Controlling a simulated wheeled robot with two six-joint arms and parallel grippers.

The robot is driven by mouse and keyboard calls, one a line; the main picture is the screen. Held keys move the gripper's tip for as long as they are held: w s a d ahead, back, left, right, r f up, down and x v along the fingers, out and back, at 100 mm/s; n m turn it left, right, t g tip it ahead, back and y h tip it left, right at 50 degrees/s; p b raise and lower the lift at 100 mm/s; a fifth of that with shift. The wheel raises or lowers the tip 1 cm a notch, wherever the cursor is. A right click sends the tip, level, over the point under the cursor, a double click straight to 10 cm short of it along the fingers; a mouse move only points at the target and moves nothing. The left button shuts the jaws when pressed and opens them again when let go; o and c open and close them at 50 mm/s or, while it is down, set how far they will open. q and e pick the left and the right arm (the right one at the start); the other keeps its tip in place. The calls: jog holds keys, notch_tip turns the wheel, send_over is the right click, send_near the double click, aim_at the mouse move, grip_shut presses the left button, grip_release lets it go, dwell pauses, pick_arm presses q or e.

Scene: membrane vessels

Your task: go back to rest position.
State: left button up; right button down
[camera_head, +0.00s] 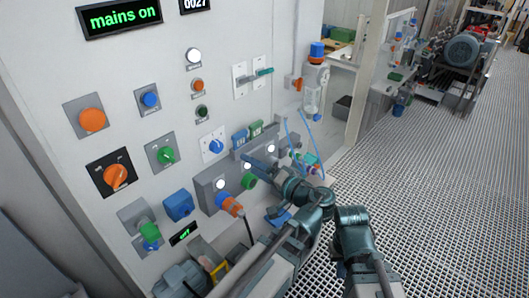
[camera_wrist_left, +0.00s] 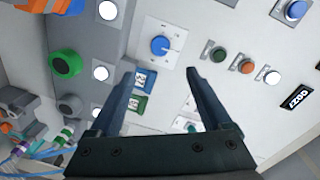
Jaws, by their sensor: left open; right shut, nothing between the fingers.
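My left gripper (camera_head: 252,161) is in front of the lower part of the white control panel (camera_head: 235,25), near a grey box with white lamps. In the left wrist view its two fingers (camera_wrist_left: 162,74) are apart with nothing held between them. Past the fingertips are a blue knob (camera_wrist_left: 160,46) and small blue and green blocks (camera_wrist_left: 142,92). The view does not show clearly whether a finger touches the panel. My right gripper (camera_head: 341,268) is low in the middle of the head view, beside the left arm. It is shut and empty; its fingertips are hard to make out.
Orange, green and blue knobs stick out of the panel. An orange-ended fitting (camera_head: 232,206) juts out beside my left arm. A clear vessel with a blue cap (camera_head: 317,50) and loose blue tubing (camera_head: 290,128) are to the right. The grated floor (camera_head: 440,190) at right is free.

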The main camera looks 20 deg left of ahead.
pick_arm(q)
jog(key=s+d+f+m+g+h+b, duration=0.1)
jog(key=s+d+f+g+h+b, duration=0.15)
jog(key=f, duration=0.55)
jog(key=s+d+f+g+h+b, duration=0.15)
jog(key=f+h, duration=0.25)
jog(key=f, duration=0.5)
jog(key=s+d+f+m+g+h+b, duration=0.1)
jog(key=s+d+f+h, duration=0.2)
jog(key=d+f+h, duration=0.1)
jog(key=s+d+f+m+g+h+b, duration=0.2)
jog(key=s+d+f+h, duration=0.2)
jog(key=d, duration=0.5)
notch_tip(320, 180, down, 3)
jog(key=shift+s+d+r, duration=0.15)
jog(key=shift+d, duration=0.15)
